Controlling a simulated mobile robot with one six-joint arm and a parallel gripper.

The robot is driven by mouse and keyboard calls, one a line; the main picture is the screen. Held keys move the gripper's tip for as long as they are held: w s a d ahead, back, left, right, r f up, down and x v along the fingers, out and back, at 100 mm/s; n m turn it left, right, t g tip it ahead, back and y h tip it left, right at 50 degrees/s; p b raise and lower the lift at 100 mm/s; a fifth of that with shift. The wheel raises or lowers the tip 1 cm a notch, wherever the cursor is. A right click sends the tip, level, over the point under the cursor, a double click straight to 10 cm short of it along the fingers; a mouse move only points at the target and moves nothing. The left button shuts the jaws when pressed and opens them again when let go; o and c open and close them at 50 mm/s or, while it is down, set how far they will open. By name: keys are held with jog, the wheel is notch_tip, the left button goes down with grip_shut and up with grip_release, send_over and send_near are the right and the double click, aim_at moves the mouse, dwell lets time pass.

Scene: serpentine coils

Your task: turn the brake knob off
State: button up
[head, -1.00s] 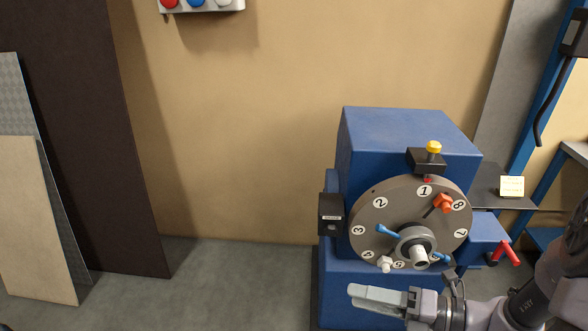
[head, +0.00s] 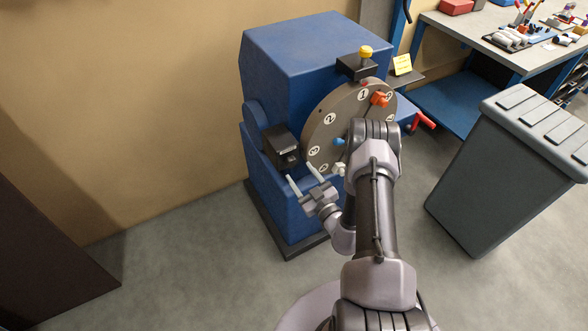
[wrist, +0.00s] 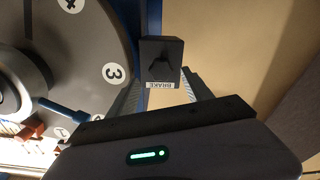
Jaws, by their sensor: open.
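The brake knob (wrist: 160,62) is a dark knob on a black box (head: 281,147) fixed to the left side of the blue machine. A white label reading BRAKE (wrist: 162,85) shows on the box in the wrist view. My gripper (head: 304,182) is open, with its two fingers apart, just below and in front of the box in the head view. In the wrist view the box shows between and beyond the fingers. Nothing is between the fingertips, and I cannot tell whether they touch the box.
A yellow knob (head: 366,51) tops the machine. A grey bin (head: 505,170) stands at the right.

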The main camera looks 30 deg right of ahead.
aim_at(292, 164)
jog(key=w, duration=0.4)
jog(key=shift+w+a, duration=0.1)
jog(key=shift+a, duration=0.05)
grip_shut()
